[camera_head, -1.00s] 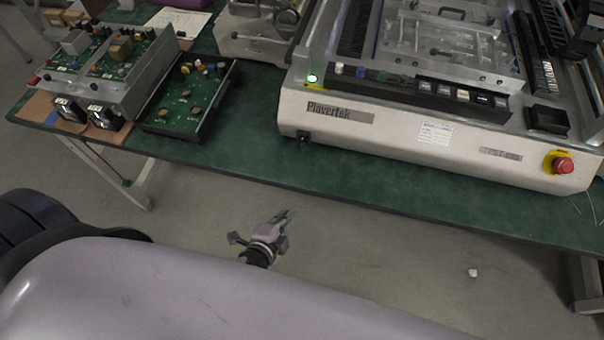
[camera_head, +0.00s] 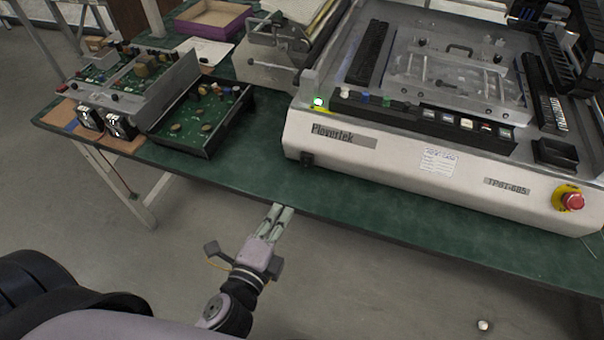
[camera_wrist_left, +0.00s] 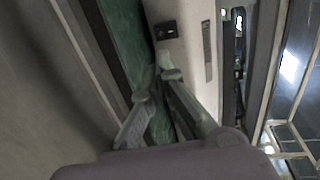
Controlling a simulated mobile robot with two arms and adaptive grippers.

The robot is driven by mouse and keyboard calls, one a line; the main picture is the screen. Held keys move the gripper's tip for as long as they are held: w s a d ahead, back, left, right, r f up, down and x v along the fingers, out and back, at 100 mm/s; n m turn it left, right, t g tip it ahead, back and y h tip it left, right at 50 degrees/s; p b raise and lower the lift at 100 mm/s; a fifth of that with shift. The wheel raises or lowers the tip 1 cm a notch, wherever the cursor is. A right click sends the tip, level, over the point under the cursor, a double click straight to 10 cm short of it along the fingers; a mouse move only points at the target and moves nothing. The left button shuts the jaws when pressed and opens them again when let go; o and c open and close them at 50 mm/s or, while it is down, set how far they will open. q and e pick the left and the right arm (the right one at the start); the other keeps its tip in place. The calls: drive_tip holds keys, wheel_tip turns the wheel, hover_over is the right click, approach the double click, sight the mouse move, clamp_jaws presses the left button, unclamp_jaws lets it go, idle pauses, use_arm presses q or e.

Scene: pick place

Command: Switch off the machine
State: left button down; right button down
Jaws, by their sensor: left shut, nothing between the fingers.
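The machine (camera_head: 400,165) is a large pale unit labelled Plovertek on the green table. Its front face has a small black switch (camera_head: 307,160) at the lower left, a lit green lamp (camera_head: 318,102) above, and a red emergency button (camera_head: 572,201) on a yellow base at the right. My left gripper (camera_head: 281,209) is shut and empty at the table's front edge, below and left of the black switch. In the left wrist view its fingertips (camera_wrist_left: 160,72) point toward the machine's front, with the black switch (camera_wrist_left: 166,29) just beyond. My right gripper is not in view.
The green table (camera_head: 380,215) has a narrow bare strip in front of the machine. Circuit-board trays (camera_head: 205,115) stand to the left, and a purple-edged box (camera_head: 215,18) sits at the back. A small white object (camera_head: 483,325) lies on the floor.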

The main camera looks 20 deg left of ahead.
sight(306, 167)
use_arm(q)
drive_tip(key=w+p, duration=0.1)
drive_tip(key=w, duration=0.3)
drive_tip(key=w+f+p, duration=0.1)
drive_tip(key=w, duration=0.4)
drive_tip(key=w+f, duration=0.1)
drive_tip(key=w, duration=0.3)
drive_tip(key=shift+w+d+f+p, duration=0.2)
drive_tip(key=shift+w+p, duration=0.15)
drive_tip(key=shift+p, duration=0.05)
